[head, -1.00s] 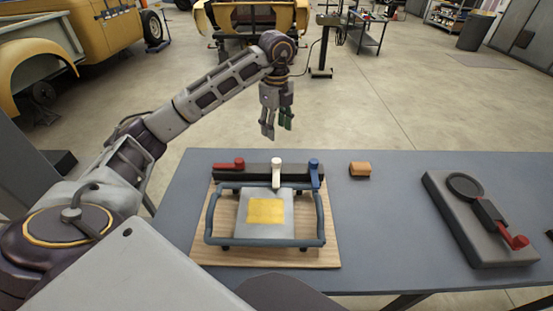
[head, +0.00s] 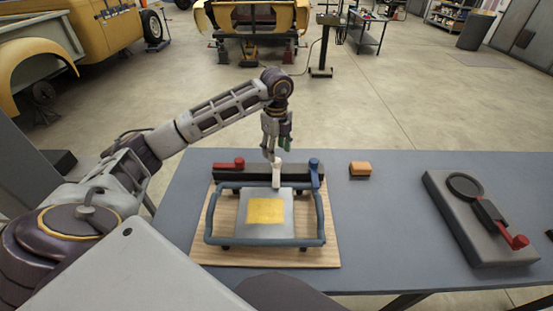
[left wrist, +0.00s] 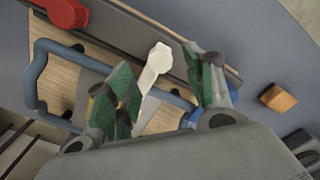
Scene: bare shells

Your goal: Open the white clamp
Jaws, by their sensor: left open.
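The white clamp (head: 276,174) is a short lever on a dark bar (head: 258,171) at the back of a wooden board (head: 230,259). It points toward the front of the board. A red clamp (head: 229,164) lies sideways to its left and a blue clamp (head: 314,173) points forward to its right. My left gripper (head: 273,157) is open and empty, just above and behind the white clamp. In the left wrist view the white clamp (left wrist: 154,68) shows between the green-padded fingers (left wrist: 166,95). I cannot tell whether they touch it. My right gripper is not in view.
A blue tubular frame (head: 210,217) surrounds a grey plate with a yellow square (head: 266,211) on the board. An orange block (head: 360,169) lies to the right. A dark fixture with a red lever (head: 483,219) stands farther right. The table between them is clear.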

